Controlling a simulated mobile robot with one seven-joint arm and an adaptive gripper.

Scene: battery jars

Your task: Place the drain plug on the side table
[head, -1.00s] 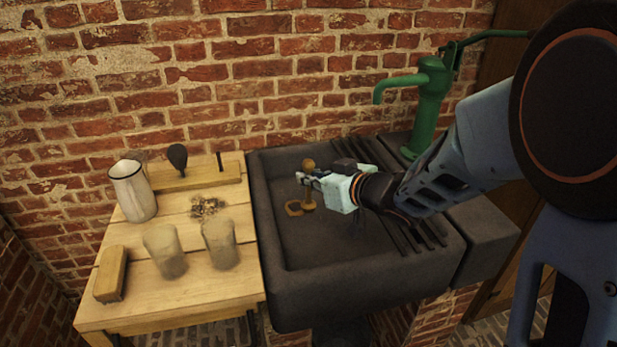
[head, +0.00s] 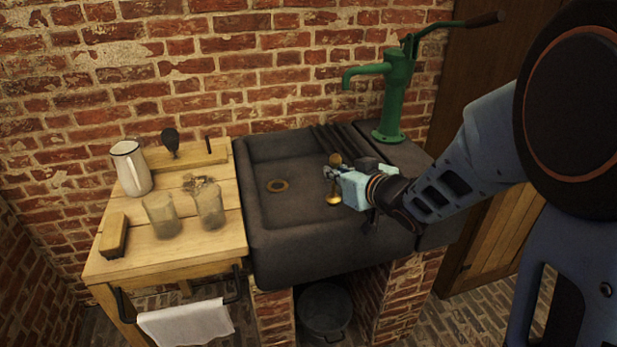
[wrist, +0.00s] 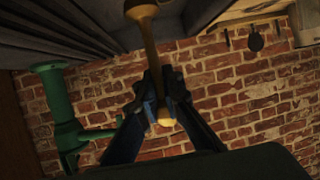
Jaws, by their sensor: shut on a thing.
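The drain plug (head: 333,198) is a brass piece with a round knob on top, a thin stem and a wider foot. My gripper (head: 329,174) is shut on its stem and holds it upright over the dark stone sink (head: 290,221). In the wrist view, the plug (wrist: 150,42) runs between the fingertips of my gripper (wrist: 161,92). The brass drain ring (head: 278,185) in the sink floor is uncovered, left of the plug. The wooden side table (head: 185,247) stands left of the sink.
The table holds a white enamel jug (head: 130,168), two cloudy glass jars (head: 162,215), a brush (head: 114,235) and a wooden rack (head: 190,158) at the back. Its front middle is clear. A green pump (head: 392,95) stands behind the sink's right side.

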